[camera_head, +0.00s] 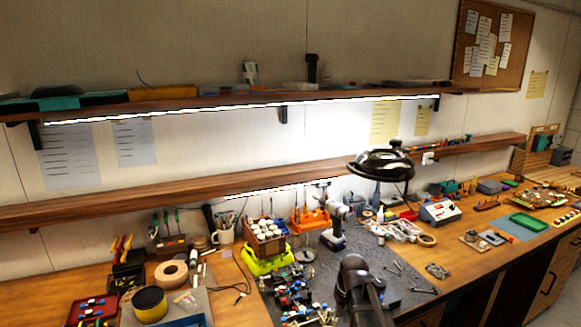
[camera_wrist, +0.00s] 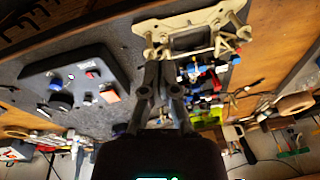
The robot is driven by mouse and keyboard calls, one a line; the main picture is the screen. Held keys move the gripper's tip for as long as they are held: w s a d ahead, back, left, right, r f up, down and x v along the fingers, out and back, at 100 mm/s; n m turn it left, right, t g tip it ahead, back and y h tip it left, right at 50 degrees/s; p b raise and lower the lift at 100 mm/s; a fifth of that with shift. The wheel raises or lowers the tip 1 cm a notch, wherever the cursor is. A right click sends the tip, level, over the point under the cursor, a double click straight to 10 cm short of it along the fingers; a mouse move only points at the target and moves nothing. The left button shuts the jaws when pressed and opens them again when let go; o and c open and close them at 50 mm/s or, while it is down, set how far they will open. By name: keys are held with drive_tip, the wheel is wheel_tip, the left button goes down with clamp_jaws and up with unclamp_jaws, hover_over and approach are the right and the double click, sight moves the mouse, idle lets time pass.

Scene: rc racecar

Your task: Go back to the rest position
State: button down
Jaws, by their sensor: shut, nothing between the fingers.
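In the wrist view my gripper (camera_wrist: 161,68) points toward the top of the picture with its two grey fingers close together. Nothing shows clamped between the fingertips. A beige bracket-like part (camera_wrist: 178,40) lies just beyond the tips; I cannot tell whether they touch it. In the head view a dark part of my arm shows at the bottom, over the grey mat (camera_head: 320,258) on the workbench. The fingers cannot be made out there.
A dark box with knobs (camera_wrist: 84,80) sits left of the fingers in the wrist view. A black round lamp (camera_head: 382,163) hangs over the bench. A cordless drill (camera_head: 335,228) and a yellow-green stand (camera_head: 268,262) are behind my arm. Two wooden shelves (camera_head: 190,196) span the wall.

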drive_tip(key=s+d+f+m+g+h+b, duration=0.1)
drive_tip(key=s+d+m, duration=0.1)
drive_tip(key=s, duration=1.1)
drive_tip(key=shift+s+f, duration=0.25)
drive_tip(key=shift+f, duration=0.1)
idle(0.5)
